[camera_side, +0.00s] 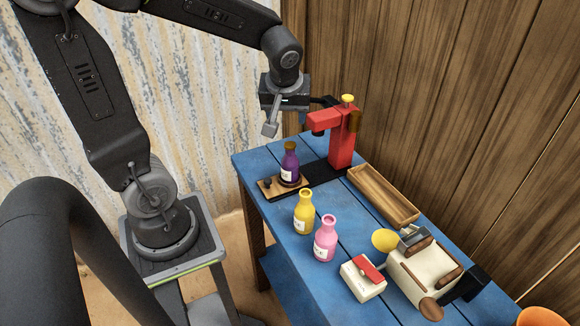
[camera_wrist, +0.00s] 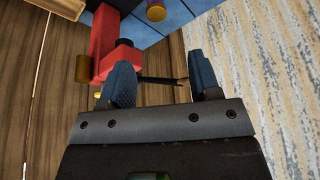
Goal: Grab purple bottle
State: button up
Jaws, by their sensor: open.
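The purple bottle (camera_side: 290,165) stands upright on a small wooden board (camera_side: 270,186) near the far left end of the blue table. It has a brown stopper and a white label. In the wrist view, a small purple piece (camera_wrist: 156,13) with a gold part is cut by the top edge; I cannot be sure it is the bottle. My gripper (camera_side: 302,114) is above the table's far end, higher than the bottle and apart from it. In the wrist view my gripper (camera_wrist: 160,68) has its two blue fingers spread, with nothing held between them.
A red press-like stand (camera_side: 340,140) rises close beside the bottle. Yellow (camera_side: 304,212) and pink (camera_side: 325,238) bottles stand nearer the front. A wooden tray (camera_side: 384,196), a white box (camera_side: 362,280) and a cream device (camera_side: 425,270) fill the right. A wooden wall is behind.

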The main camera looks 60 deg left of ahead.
send_over(290, 145)
jog(key=s+d, duration=0.1)
notch_tip(290, 145, down, 6)
jog(key=shift+s+f, duration=0.1)
jog(key=shift+f, duration=0.15)
jog(key=shift+d+x, duration=0.2)
jog(key=shift+x, duration=1.15)
jog(key=shift+d+x, duration=0.25)
jog(key=shift+x, duration=1.15)
jog(key=shift+f, duration=0.1)
jog(key=shift+c, duration=0.4)
grip_shut()
